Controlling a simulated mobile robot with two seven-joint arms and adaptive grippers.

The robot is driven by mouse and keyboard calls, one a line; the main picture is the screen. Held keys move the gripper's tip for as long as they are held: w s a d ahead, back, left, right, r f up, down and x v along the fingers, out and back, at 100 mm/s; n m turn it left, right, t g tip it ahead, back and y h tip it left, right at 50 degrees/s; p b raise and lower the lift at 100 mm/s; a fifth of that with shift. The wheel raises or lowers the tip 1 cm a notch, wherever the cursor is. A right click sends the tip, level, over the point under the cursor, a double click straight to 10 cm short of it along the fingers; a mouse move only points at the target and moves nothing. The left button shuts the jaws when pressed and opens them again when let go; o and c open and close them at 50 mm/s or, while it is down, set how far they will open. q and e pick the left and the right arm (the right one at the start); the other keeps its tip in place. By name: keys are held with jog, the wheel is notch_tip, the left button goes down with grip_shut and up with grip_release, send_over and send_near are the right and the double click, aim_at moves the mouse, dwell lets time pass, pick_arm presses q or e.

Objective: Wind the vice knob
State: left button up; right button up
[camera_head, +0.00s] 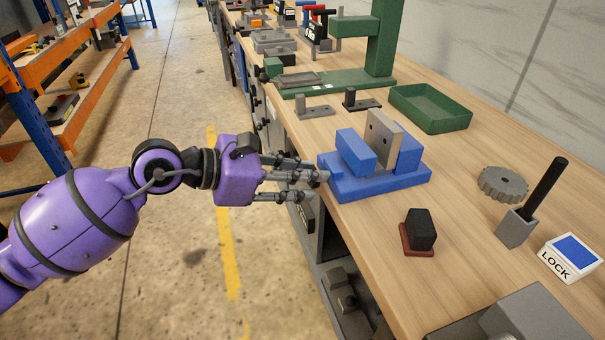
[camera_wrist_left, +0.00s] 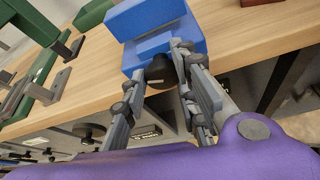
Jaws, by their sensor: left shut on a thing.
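The blue vice (camera_head: 375,184) sits at the left edge of the workbench, with a grey plate (camera_head: 382,138) standing upright between its jaws. My left gripper (camera_head: 317,178) reaches in from the left at the side of the vice, beyond the bench edge. In the left wrist view, the round dark vice knob (camera_wrist_left: 160,70) sits between the fingers of my left gripper (camera_wrist_left: 160,62), in front of the blue vice body (camera_wrist_left: 160,22). The fingers are shut on the knob. The head view hides the knob behind the fingers. My right gripper is not in view.
On the bench (camera_head: 370,240) are a green tray (camera_head: 430,108), a black block on a red base (camera_head: 418,232), a grey gear (camera_head: 502,184), a black rod in a grey block (camera_head: 517,228) and a LOCK box (camera_head: 569,257). A green press (camera_head: 375,50) stands behind. Floor lies open left.

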pick_arm(q)
jog(key=shift+w+a+r, duration=0.15)
jog(key=shift+w+r, duration=0.05)
jog(key=o, duration=1.1)
jog(key=shift+f, duration=0.1)
jog(key=shift+c, duration=0.2)
jog(key=v, duration=1.2)
